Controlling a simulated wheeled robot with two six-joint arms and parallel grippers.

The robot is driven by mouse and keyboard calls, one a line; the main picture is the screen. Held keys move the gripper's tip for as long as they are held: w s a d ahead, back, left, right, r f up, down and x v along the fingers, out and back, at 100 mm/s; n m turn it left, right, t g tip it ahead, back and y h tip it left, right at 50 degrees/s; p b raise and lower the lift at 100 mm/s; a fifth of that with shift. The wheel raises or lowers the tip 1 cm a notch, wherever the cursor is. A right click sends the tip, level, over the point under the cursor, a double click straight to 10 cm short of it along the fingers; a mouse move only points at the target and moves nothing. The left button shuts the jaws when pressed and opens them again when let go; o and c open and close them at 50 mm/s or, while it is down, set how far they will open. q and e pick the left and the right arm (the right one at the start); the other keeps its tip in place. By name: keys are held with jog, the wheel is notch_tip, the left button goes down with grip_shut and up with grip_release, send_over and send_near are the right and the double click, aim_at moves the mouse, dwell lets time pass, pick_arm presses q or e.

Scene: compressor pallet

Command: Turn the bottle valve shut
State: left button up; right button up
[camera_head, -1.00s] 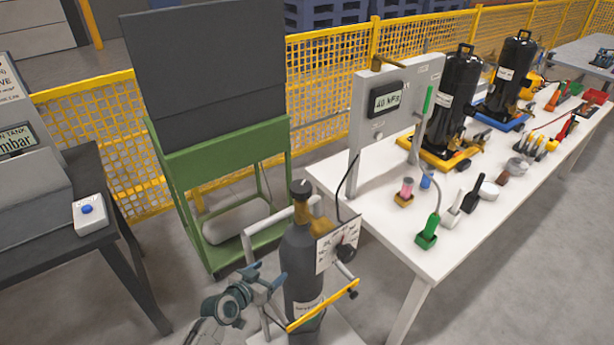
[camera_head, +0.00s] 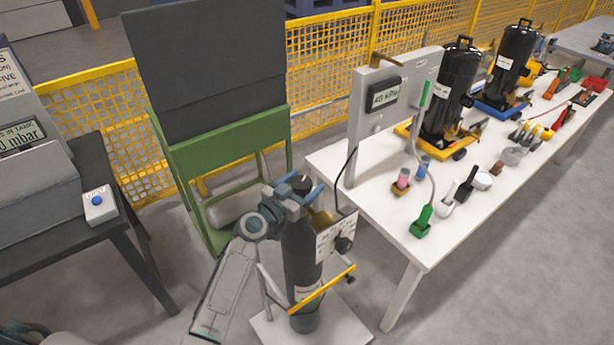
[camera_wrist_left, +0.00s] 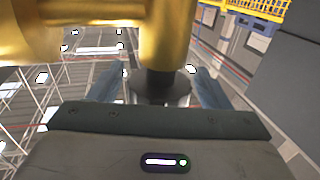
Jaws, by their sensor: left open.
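The grey gas bottle (camera_head: 302,262) stands upright on a small cart. Its black round valve knob (camera_head: 300,184) sits on top, above a brass fitting (camera_head: 322,218). My left gripper (camera_head: 298,191) is at the bottle's top, with its blue fingers open on either side of the knob. In the left wrist view the black knob (camera_wrist_left: 160,88) lies between the two open fingers under the large brass body (camera_wrist_left: 165,35). I cannot tell whether the fingers touch the knob. My right gripper is not in view.
The white table (camera_head: 385,235) with a gauge panel, compressors and tools is to the right. A green stand (camera_head: 220,150) is behind, and a dark table (camera_head: 75,225) is left.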

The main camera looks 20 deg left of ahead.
pick_arm(q)
jog(key=shift+w+d, duration=0.3)
jog(key=shift+w, duration=0.35)
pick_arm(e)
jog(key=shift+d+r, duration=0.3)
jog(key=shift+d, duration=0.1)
